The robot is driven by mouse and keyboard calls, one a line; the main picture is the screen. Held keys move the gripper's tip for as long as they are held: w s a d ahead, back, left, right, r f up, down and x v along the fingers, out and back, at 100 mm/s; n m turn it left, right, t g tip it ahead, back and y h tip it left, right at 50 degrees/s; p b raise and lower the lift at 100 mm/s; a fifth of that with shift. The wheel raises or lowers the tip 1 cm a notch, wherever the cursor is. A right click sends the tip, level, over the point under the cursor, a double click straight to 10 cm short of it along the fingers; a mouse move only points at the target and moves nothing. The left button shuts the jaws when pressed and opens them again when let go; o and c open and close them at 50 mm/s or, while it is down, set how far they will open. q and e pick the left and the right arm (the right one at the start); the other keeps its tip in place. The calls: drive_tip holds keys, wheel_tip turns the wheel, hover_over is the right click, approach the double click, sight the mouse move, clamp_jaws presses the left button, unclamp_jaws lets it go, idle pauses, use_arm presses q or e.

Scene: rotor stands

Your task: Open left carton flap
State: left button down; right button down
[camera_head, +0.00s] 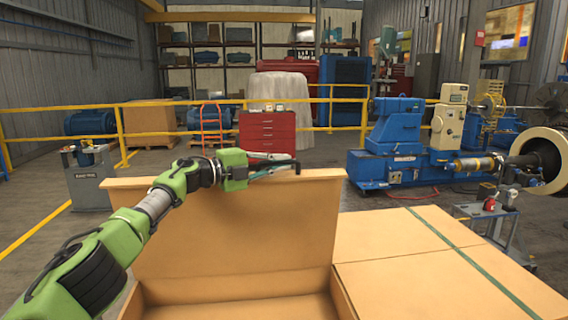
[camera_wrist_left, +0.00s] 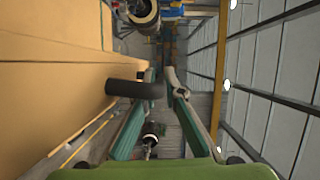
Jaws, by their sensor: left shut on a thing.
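The left carton's flap (camera_head: 245,225) stands roughly upright above the carton, and the open inside of the carton (camera_head: 250,290) shows below it. In the left wrist view the cardboard (camera_wrist_left: 50,75) fills the left side. My left gripper (camera_head: 280,167) is at the flap's top edge, shut on the dark handle (camera_head: 297,167) there. In the left wrist view the handle is a dark rounded bar (camera_wrist_left: 130,88) crossing the left finger of the gripper (camera_wrist_left: 162,80). The exact contact is partly hidden. My right gripper is not in view.
A closed carton (camera_head: 400,250) with a green strap adjoins on the right. Behind stand a red tool chest (camera_head: 267,133), yellow rails (camera_head: 340,100) and a blue machine (camera_head: 395,140). A small trolley (camera_head: 490,210) is at the right. Open floor shows at the left.

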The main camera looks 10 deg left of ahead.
use_arm(q)
drive_tip(key=shift+d+f, duration=0.1)
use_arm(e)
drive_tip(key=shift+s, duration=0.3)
use_arm(q)
drive_tip(key=c, duration=2.1)
unclamp_jaws()
drive_tip(key=shift+c, duration=0.2)
drive_tip(key=shift+s+a, duration=0.3)
drive_tip(key=shift+a, duration=0.2)
drive_tip(key=v, duration=1)
drive_tip(key=shift+s+a, duration=0.25)
drive_tip(key=shift+s, duration=0.05)
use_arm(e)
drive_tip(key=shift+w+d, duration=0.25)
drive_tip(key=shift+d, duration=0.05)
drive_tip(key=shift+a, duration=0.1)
